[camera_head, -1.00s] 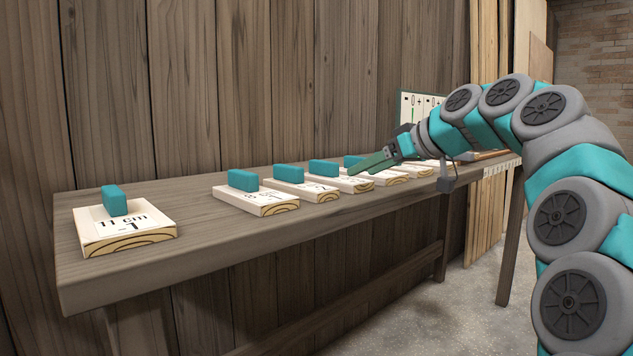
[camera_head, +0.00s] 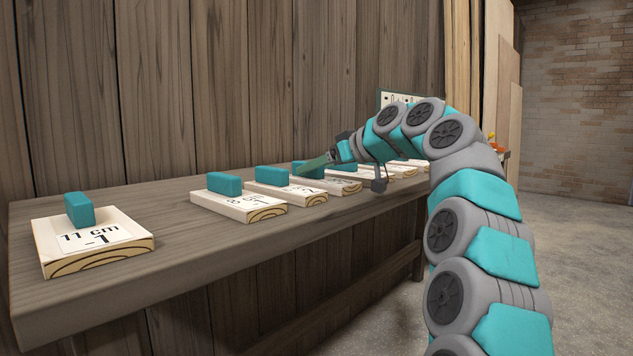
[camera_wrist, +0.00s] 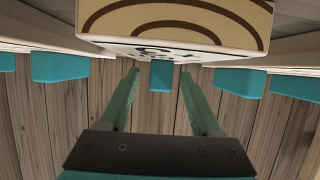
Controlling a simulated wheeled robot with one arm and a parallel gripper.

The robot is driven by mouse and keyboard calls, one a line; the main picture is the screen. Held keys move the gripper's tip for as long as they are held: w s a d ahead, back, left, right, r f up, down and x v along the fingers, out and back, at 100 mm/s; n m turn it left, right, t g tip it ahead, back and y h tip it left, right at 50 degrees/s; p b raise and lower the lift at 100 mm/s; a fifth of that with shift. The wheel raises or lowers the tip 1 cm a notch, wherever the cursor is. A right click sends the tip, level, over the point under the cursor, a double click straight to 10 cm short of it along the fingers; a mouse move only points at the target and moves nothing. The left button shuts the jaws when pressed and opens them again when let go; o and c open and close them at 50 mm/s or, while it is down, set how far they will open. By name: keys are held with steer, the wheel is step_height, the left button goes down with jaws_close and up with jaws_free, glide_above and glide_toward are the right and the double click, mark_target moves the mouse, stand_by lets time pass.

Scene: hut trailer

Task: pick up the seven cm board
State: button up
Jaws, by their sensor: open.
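Several pale wooden boards, each with a teal block on top, lie in a row on a wooden shelf (camera_head: 150,265). The nearest board (camera_head: 95,242) reads "11 cm -1". Farther labels are too small or covered to read surely, so I cannot tell the seven cm board. My gripper (camera_head: 308,165) is at the teal block of the fourth board (camera_head: 338,186), partly covering it. In the wrist view my gripper (camera_wrist: 159,73) is open, a finger on each side of a teal block (camera_wrist: 161,76). A board end with curved grain (camera_wrist: 175,20) fills the top.
Neighbouring boards (camera_head: 285,191) stand close on both sides, their teal blocks (camera_wrist: 60,66) flanking my fingers. The plank wall (camera_head: 240,80) rises behind the shelf. A white panel (camera_head: 395,97) stands farther along. Open floor (camera_head: 570,270) lies to the right.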

steer(key=shift+f, duration=0.1)
jaws_close()
stand_by(0.4)
